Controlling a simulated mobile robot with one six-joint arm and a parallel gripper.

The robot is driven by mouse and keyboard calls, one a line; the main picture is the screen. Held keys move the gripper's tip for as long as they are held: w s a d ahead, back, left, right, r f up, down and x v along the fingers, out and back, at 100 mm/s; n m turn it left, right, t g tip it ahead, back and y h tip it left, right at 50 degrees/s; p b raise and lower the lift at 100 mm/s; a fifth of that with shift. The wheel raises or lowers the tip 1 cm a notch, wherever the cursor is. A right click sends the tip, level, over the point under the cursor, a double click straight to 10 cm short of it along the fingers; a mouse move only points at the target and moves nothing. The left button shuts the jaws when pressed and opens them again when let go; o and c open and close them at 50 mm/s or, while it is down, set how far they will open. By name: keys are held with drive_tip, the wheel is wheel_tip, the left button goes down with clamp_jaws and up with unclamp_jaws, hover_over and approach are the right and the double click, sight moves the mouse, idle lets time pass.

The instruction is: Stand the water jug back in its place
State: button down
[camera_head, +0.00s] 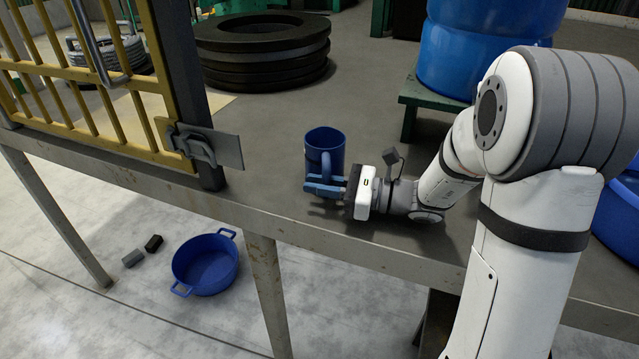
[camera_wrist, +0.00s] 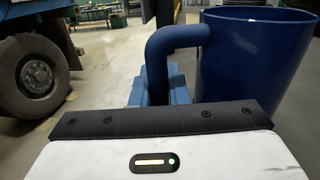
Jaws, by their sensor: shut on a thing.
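The water jug (camera_head: 325,148) is a blue, open-topped vessel with a side handle. It is upright at the front edge of the raised grey platform (camera_head: 262,112). My gripper (camera_head: 326,186) is shut on the jug's handle, at the jug's near side. In the wrist view the jug (camera_wrist: 252,62) fills the upper right, with its thick handle running down between my fingers (camera_wrist: 160,92). I cannot tell whether the jug's base touches the platform.
A yellow railing gate (camera_head: 90,85) with a dark post and latch stands left. Stacked black hose coils or tyres (camera_head: 262,62) lie behind. A blue barrel (camera_head: 480,50) on a green stand (camera_head: 425,100) is at the right. A blue basin (camera_head: 206,264) sits on the lower floor.

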drive_tip(key=shift+f, duration=0.15)
drive_tip(key=c, duration=1.3)
unclamp_jaws()
drive_tip(key=shift+s+d, duration=0.25)
drive_tip(key=shift+d, duration=1.05)
drive_tip(key=shift+s+d, duration=0.25)
drive_tip(key=shift+d, duration=1.1)
drive_tip(key=shift+s+d, duration=0.25)
drive_tip(key=shift+d, duration=1.05)
drive_tip(key=d, duration=0.2)
drive_tip(key=s+d, duration=0.1)
drive_tip(key=d, duration=0.4)
drive_tip(key=shift+s+d+b, duration=0.25)
drive_tip(key=shift+d+b, duration=0.05)
drive_tip(key=shift+b, duration=0.1)
